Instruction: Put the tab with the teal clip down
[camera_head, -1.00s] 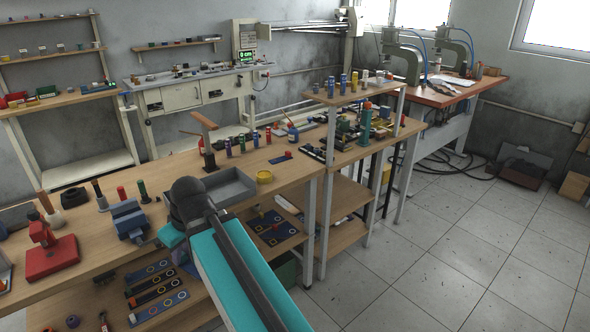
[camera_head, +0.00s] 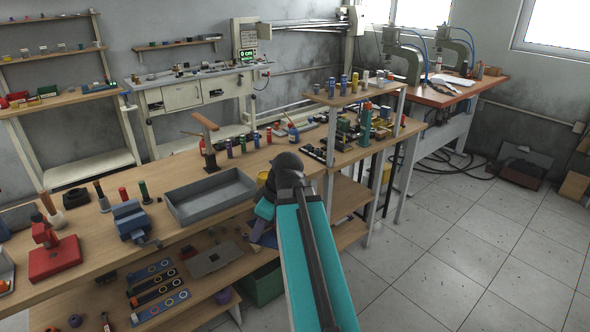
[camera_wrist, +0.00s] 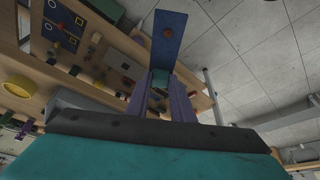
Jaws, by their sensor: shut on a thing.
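In the wrist view, my gripper (camera_wrist: 164,88) has its two purple fingers closed on a teal clip (camera_wrist: 160,79). A flat blue tab (camera_wrist: 168,38) with a reddish round spot extends beyond the clip and is held in the air. The wrist view shows wooden shelving and the tiled floor behind it. In the head view, my teal arm reaches to the front edge of the long bench, and its end is mostly hidden behind the arm. I cannot make out the tab clearly there.
A grey open tray (camera_head: 209,197) sits on the wooden bench, left of my arm. A red press (camera_head: 54,252) and a blue vise (camera_head: 130,220) stand farther left. The lower shelf holds ringed strips (camera_head: 158,290) and a grey plate (camera_head: 211,259). The floor at right is open.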

